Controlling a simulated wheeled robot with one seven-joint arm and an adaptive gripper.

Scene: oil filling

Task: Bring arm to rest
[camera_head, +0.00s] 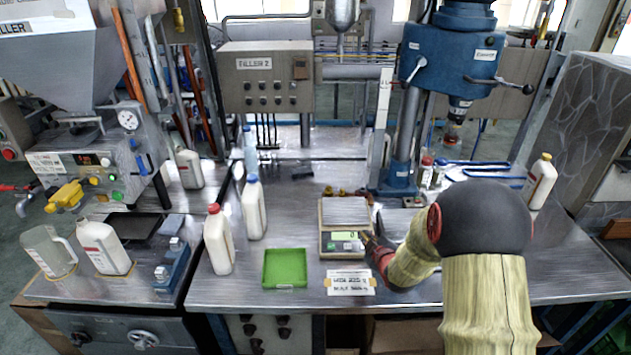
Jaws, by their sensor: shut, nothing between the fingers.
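My arm, in a yellowish wood-like sleeve with a dark round elbow, rises at the lower right and bends left over the workbench (450,290). I cannot tell whether the gripper touches the box.
A green tray (285,284) and a paper label (350,284) lie in front. White bottles with a red cap (217,242) and a blue cap (254,210) stand left. A blue drill press (450,55) stands behind my arm. A control panel (266,80) is at the back.

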